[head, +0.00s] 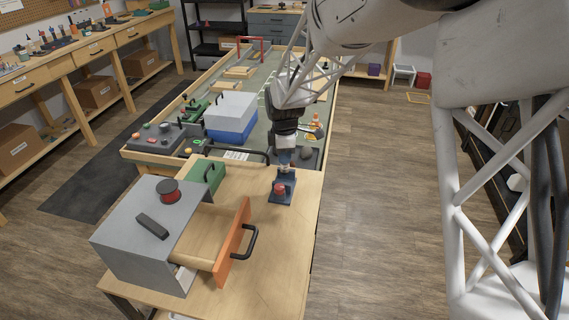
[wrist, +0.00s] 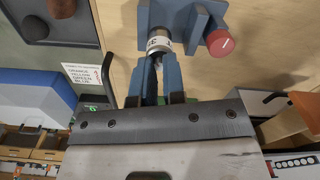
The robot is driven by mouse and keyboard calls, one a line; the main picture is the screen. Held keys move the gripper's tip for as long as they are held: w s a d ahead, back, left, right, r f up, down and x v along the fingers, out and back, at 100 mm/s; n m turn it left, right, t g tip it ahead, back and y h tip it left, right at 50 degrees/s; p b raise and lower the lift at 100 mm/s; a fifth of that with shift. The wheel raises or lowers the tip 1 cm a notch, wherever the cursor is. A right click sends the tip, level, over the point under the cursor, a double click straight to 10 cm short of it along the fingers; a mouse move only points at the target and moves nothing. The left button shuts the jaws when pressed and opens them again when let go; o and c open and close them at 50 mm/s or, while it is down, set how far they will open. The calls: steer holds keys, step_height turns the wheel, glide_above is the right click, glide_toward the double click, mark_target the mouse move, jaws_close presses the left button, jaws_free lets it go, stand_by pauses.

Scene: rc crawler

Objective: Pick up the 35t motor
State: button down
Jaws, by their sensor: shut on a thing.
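The motor, a small silver cylinder with dark lettering (wrist: 159,41), is between the fingertips of my gripper (wrist: 160,60) in the wrist view. My gripper is shut on it. Beside it is a blue stand (wrist: 186,20) with a red round knob marked with a white line (wrist: 220,43). I cannot tell whether the motor still touches the stand. In the head view my gripper (head: 286,170) points down over the blue stand (head: 281,198) near the wooden table's right edge, and the motor is mostly hidden by the fingers.
A grey cabinet (head: 130,240) with an open orange-fronted drawer (head: 236,240) stands front left of the stand. A green box (head: 207,175) is behind it. A blue and white box (head: 230,118) stands farther back. Bare tabletop (head: 270,260) lies in front.

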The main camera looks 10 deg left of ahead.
step_height(320, 180, up, 24)
steer(key=shift+f, duration=0.2)
